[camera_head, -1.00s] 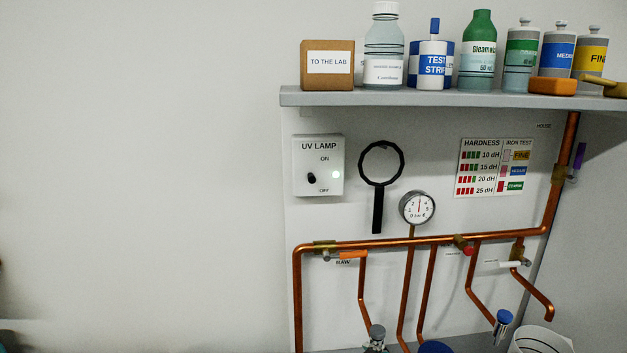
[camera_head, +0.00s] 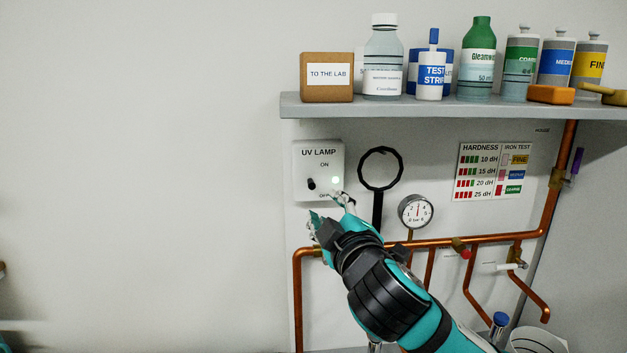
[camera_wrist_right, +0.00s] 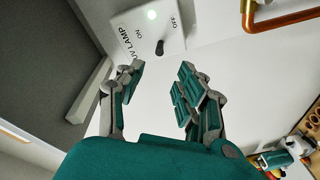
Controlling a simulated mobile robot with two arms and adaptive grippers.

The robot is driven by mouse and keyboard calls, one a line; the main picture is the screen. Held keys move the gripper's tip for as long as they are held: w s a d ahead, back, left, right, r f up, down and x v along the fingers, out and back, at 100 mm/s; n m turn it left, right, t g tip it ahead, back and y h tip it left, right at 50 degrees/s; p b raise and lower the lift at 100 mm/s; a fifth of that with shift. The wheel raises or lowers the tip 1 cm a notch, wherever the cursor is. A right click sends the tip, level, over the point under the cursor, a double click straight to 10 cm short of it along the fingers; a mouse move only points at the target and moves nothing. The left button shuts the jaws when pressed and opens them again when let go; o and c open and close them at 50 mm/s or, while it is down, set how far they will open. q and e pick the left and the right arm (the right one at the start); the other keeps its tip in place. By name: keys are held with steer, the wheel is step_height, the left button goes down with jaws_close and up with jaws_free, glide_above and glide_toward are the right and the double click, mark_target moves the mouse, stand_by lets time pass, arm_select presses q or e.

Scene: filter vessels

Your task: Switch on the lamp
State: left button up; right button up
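The UV lamp box (camera_head: 320,155) is a white panel on the wall, marked ON above and OFF below. Its small black switch (camera_head: 311,184) sits at the left, and a pale green light shows at the right. In the right wrist view the box (camera_wrist_right: 130,25) is at the top, with the switch (camera_wrist_right: 160,47) just beyond the fingertips. I cannot tell the switch's setting for certain. My right gripper (camera_head: 326,208) is just below the box, fingers apart and empty; in the wrist view the gripper (camera_wrist_right: 161,68) has its fingers either side of the switch. My left gripper is out of view.
A grey shelf (camera_head: 450,105) with bottles and a box overhangs above. A black magnifier (camera_head: 380,168), a gauge (camera_head: 416,212) and copper pipes (camera_head: 440,240) are right of and below the lamp box. The wall to the left is bare.

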mark_target(314, 188)
steer(key=w+p, duration=0.1)
steer(key=w, duration=0.2)
steer(key=w+a+p, duration=0.1)
steer(key=w, duration=0.2)
steer(key=w+p, duration=0.1)
steer(key=w, duration=0.3)
steer(key=shift+a+r+p, duration=0.1)
steer(key=shift+a+p, duration=0.2)
steer(key=shift+p, duration=0.1)
steer(key=shift+w+a, duration=0.1)
steer(key=shift+w, duration=0.45)
steer(key=shift+c, duration=0.2)
jaws_close()
